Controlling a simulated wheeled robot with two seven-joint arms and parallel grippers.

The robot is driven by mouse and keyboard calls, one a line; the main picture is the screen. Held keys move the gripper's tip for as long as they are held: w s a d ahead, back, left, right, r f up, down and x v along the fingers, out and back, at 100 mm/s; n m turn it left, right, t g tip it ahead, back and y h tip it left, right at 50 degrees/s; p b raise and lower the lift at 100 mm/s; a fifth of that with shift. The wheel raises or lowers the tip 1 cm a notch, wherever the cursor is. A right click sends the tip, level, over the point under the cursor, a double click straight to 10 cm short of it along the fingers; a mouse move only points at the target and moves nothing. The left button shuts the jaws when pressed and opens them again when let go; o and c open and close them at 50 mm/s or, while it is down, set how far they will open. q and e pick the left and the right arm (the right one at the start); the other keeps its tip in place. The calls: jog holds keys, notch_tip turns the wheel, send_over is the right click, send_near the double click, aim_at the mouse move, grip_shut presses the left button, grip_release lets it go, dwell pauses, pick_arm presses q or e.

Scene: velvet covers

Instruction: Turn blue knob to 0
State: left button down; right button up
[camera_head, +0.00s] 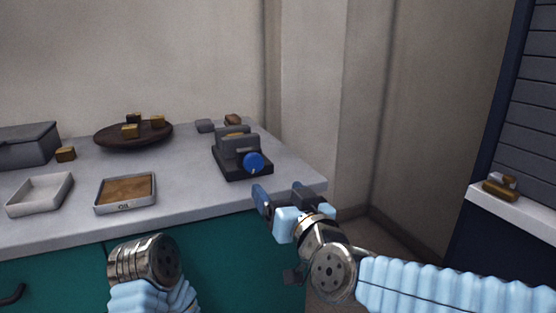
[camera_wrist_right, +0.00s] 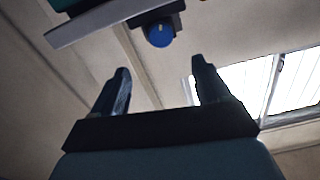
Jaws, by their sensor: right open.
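The blue knob (camera_head: 253,162) is on the front of a dark grey device (camera_head: 238,147) near the right end of the counter. A small light mark shows on the lower part of the knob; no numbers are readable. The knob also shows in the right wrist view (camera_wrist_right: 160,34), beyond and between the fingertips. My right gripper (camera_head: 282,190) is open and empty, in front of the counter's edge, below and right of the knob and apart from it. Its two fingers show spread in the right wrist view (camera_wrist_right: 160,72). My left arm shows at the bottom, but its fingers are not visible.
A white ledge (camera_head: 510,207) with a small object stands at right.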

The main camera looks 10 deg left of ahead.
aim_at(255, 164)
jog(key=x, duration=1.3)
jog(key=shift+w+a+p, duration=0.25)
jog(key=shift+p, duration=0.05)
jog(key=c, duration=1)
jog(key=shift+c, duration=0.2)
